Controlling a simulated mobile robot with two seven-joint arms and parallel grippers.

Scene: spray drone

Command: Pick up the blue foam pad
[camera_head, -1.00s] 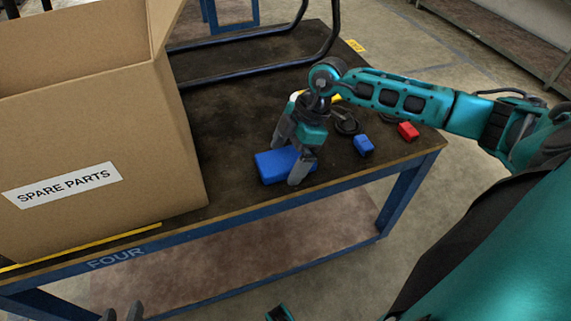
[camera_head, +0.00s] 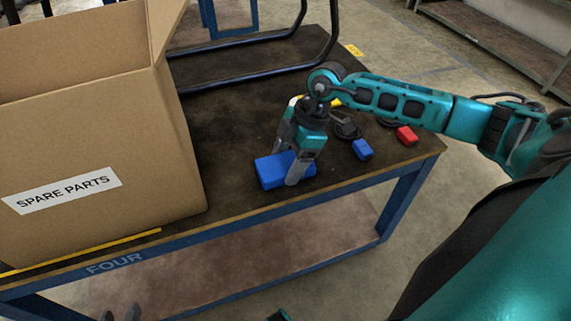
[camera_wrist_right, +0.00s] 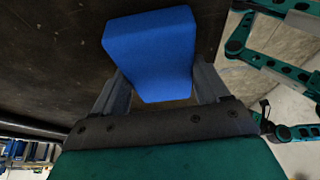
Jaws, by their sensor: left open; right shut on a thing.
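The blue foam pad (camera_head: 268,173) is a bright blue block lying on the dark table top (camera_head: 225,130), near its front edge and right of the cardboard box. My right gripper (camera_head: 287,167) points down over it and is shut on it, one finger on the near side and the other mostly hidden behind. In the right wrist view the pad (camera_wrist_right: 150,50) sits between the two grey fingers (camera_wrist_right: 162,88). The pad looks still down on the table. My left gripper (camera_head: 121,313) shows only as two grey fingertips at the bottom edge, apart and empty.
A large open cardboard box (camera_head: 110,140) labelled SPARE PARTS stands at the left. A small blue block (camera_head: 362,149) and a red block (camera_head: 407,136) lie right of the gripper, by a dark coiled item (camera_head: 345,127). Black tubular rails (camera_head: 250,76) cross the back.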

